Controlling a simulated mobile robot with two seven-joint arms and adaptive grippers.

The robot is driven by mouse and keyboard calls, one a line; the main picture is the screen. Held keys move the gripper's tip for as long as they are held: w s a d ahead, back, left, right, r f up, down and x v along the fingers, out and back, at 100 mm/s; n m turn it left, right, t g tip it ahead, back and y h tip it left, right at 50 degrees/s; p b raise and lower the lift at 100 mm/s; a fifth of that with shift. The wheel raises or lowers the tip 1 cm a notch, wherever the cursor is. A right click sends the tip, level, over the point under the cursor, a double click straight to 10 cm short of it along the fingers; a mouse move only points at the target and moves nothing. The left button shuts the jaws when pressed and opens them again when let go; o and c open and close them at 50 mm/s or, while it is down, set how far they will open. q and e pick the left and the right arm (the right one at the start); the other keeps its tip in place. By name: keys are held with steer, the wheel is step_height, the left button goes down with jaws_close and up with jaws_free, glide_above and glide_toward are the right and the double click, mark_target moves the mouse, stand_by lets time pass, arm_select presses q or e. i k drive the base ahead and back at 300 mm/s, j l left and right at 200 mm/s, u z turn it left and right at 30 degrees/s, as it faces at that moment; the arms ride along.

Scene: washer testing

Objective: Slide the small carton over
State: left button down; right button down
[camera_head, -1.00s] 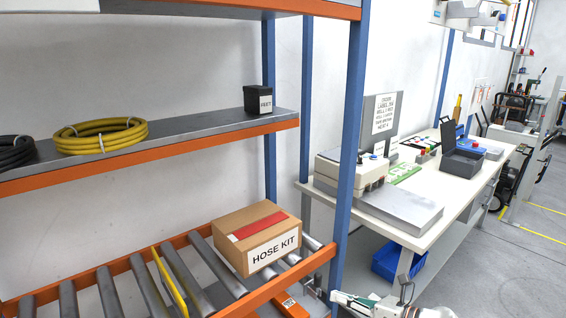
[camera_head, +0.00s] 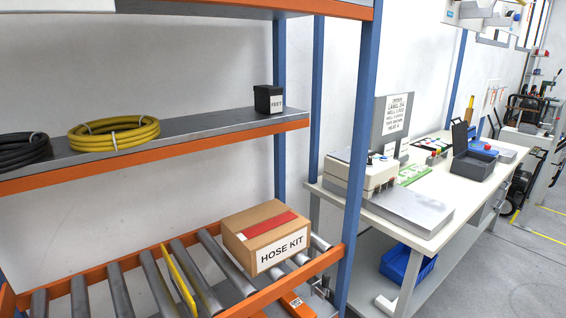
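The small carton (camera_head: 268,236) is a brown cardboard box with a red strip on top and a white "HOSE KIT" label on its front. It sits on the metal rollers of the lower rack level, near the rack's right end. A yellow divider bar (camera_head: 180,278) stands across the rollers to its left, with a gap between them. Neither gripper is in view.
The roller bed (camera_head: 124,286) has free room left of the yellow bar. An orange rail (camera_head: 290,284) runs along its front and a blue post (camera_head: 361,150) stands at the right. The shelf above (camera_head: 200,132) holds yellow hose (camera_head: 114,133), black hose (camera_head: 22,148) and a black box (camera_head: 268,99).

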mark_target(257, 256)
steer(key=i+l, duration=0.45)
steer(key=l, duration=0.25)
steer(key=i+l+u, duration=0.1)
steer(key=i+l, duration=0.35)
steer(key=l, duration=0.25)
steer(key=i+l, duration=0.2)
steer(key=l, duration=0.2)
steer(key=u, duration=0.05)
